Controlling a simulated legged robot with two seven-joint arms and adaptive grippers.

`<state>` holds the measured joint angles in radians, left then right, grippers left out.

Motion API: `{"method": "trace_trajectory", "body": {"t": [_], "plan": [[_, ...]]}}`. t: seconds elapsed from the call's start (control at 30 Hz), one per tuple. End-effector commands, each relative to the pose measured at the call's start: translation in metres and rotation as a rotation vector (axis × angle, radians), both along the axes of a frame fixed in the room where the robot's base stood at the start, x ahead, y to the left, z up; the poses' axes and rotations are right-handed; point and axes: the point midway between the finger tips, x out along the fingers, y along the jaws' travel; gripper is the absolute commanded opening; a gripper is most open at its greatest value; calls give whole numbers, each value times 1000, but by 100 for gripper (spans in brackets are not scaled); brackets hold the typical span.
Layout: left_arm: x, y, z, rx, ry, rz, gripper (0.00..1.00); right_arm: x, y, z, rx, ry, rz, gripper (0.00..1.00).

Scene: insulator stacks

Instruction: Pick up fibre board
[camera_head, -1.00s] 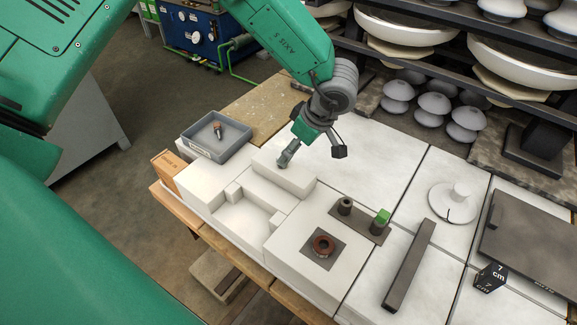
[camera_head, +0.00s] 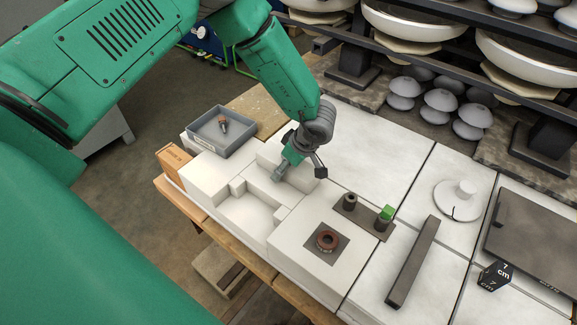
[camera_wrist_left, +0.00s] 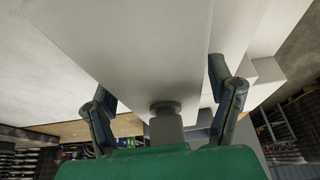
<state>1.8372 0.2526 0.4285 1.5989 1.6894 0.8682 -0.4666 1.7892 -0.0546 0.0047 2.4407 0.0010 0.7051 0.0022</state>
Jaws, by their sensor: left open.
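No thing is labelled as fibre board; a flat tan-brown board (camera_head: 262,108) beside the grey tray may be it, but I cannot tell. My left gripper (camera_head: 279,174) is low over the stepped white blocks (camera_head: 262,191), right of the tray. In the left wrist view its two fingers (camera_wrist_left: 162,88) are spread wide with a pale block surface (camera_wrist_left: 150,45) beyond them. Nothing shows gripped between them. Whether the fingers touch the block is unclear. My right gripper is not in view.
A brown ring (camera_head: 326,241) sits on a dark square plate. A dark bar (camera_head: 413,263), a post plate with a green piece (camera_head: 386,213) and a white disc (camera_head: 458,200) stand right. Racks of insulators line the back.

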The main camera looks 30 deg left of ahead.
Motion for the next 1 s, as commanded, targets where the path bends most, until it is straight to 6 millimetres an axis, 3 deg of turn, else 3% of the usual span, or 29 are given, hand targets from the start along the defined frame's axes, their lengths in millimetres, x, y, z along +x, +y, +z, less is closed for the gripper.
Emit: {"method": "trace_trajectory", "body": {"t": [0.17, 0.33, 0.67, 1.0], "plan": [[0, 0, 0, 0, -1, 0, 76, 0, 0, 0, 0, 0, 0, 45], [0, 0, 0, 0, -1, -1, 17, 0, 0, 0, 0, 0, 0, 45], [1, 0, 4, -1, -2, -1, 17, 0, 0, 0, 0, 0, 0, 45], [1, -1, 67, -2, -5, 0, 17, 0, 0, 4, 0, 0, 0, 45]]}}
